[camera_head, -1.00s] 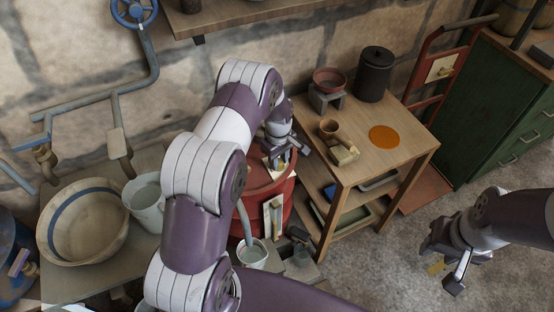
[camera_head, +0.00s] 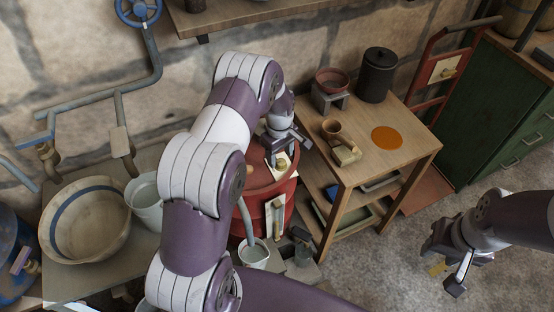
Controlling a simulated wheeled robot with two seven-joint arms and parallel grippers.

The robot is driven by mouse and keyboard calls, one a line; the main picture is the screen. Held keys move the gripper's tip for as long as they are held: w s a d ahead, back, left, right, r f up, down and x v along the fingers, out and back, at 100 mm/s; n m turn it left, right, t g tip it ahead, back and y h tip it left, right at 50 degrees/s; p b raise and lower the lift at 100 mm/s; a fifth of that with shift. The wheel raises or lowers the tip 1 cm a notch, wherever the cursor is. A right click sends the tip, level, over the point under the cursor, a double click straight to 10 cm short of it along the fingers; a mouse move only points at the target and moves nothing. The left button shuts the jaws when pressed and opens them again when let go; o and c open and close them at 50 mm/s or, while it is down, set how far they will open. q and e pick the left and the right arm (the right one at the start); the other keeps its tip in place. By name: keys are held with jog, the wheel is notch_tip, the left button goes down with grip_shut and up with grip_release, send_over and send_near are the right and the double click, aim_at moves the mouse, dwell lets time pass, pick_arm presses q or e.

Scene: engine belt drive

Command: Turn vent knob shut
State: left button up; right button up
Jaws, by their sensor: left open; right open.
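A red drum (camera_head: 282,192) stands against the left side of the wooden table. On its top is a pale plate with a small brass knob (camera_head: 281,164), which looks like the vent knob; its exact turn is too small to tell. My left gripper (camera_head: 285,150) is open just above and behind the knob, with nothing seen between its fingers. I cannot tell whether it touches the plate. My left arm hides part of the drum's left side. My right gripper (camera_head: 447,268) is open and empty over the floor at the lower right.
A bucket (camera_head: 254,254) with a hose stands below the drum. A large basin (camera_head: 84,222) sits at the left. The floor at the right is clear.

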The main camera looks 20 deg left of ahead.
aim_at(278, 163)
pick_arm(q)
notch_tip(278, 163, up, 10)
jog(key=shift+s+a+r, duration=0.15)
jog(key=shift+s, duration=0.25)
jog(key=s+d+r+m, duration=0.3)
jog(key=s+m, duration=0.3)
jog(key=s, duration=0.3)
jog(key=s+d+r+m+t+p, duration=0.1)
jog(key=s+d+r+m, duration=0.2)
jog(key=s+m, duration=0.3)
jog(key=s, duration=0.3)
jog(key=shift+r+m, duration=0.35)
jog(key=shift+m, duration=0.05)
jog(key=shift+s, duration=0.1)
